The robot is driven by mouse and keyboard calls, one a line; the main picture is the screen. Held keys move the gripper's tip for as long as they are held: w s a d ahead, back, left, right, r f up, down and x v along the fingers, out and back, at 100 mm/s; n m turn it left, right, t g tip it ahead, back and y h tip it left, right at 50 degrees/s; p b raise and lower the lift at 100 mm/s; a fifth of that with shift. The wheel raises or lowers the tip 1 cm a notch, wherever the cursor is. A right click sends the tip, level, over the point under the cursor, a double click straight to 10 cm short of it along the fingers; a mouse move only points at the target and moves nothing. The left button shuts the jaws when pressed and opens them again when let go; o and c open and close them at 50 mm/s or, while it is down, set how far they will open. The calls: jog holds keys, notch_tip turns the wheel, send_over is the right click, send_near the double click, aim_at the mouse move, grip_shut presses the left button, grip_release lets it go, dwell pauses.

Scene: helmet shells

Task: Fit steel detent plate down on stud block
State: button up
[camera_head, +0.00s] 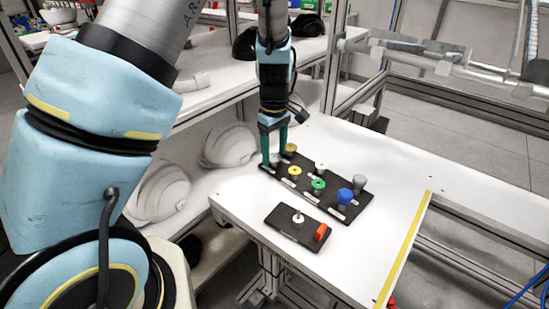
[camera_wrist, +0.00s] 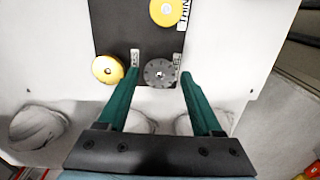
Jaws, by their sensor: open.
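The steel detent plate (camera_wrist: 160,73) looks like a grey notched disc near the corner of a dark tray in the wrist view. My gripper (camera_wrist: 161,80) is open, with one teal finger on each side of the disc; whether they touch it is unclear. In the head view my gripper (camera_head: 275,160) points down at the tray's far-left end, and the plate is hard to make out there. The stud block (camera_head: 290,230) is a dark slab nearer the camera, with an upright pale stud (camera_head: 298,216) and an orange piece (camera_head: 321,232).
The dark tray (camera_head: 330,208) holds yellow (camera_head: 295,171), green (camera_head: 318,185), blue (camera_head: 345,196), white and grey parts. The white table (camera_head: 400,180) is clear to the right, up to a yellow edge strip (camera_head: 405,250). White helmet shells (camera_head: 229,145) sit on a lower shelf at left.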

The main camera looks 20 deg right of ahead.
jog(key=shift+f, duration=0.25)
jog(key=shift+c, duration=0.4)
grip_shut()
